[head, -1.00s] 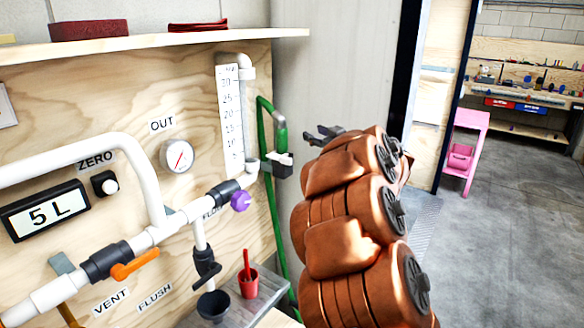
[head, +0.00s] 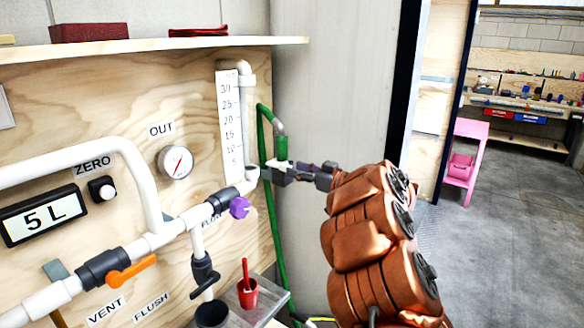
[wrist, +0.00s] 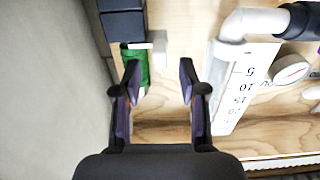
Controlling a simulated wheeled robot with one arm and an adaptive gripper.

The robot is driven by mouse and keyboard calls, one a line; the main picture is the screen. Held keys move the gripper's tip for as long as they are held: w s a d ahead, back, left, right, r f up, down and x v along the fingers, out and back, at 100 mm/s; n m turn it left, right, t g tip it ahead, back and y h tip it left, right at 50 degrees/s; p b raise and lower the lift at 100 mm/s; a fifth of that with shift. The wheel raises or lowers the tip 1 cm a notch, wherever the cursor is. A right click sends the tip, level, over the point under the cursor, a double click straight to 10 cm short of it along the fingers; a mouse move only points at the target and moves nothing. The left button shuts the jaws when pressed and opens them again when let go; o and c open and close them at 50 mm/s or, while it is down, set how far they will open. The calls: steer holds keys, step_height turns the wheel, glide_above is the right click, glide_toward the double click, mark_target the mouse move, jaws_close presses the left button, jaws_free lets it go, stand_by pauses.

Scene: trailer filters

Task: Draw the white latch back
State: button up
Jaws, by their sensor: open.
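The white latch (wrist: 158,47) is a small white piece on a dark block beside a green hose fitting (wrist: 136,66). In the head view the latch (head: 279,163) shows only in part, beside my gripper. My gripper (wrist: 160,74) is open and empty. In the wrist view the latch lies just beyond the gap between the fingertips, and the left fingertip overlaps the green fitting. In the head view my gripper (head: 300,170) reaches in from the right, close to the dark block. I cannot tell whether it touches anything.
A white scale (head: 231,125) and pipe stand left of the latch. A purple knob (head: 239,207), an orange valve handle (head: 132,271) and a red cup (head: 247,293) are lower left. A shelf (head: 150,46) runs above. Open floor (head: 510,240) lies at the right.

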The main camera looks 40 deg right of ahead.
mark_target(282, 165)
steer(key=shift+x, duration=1.45)
jaws_close()
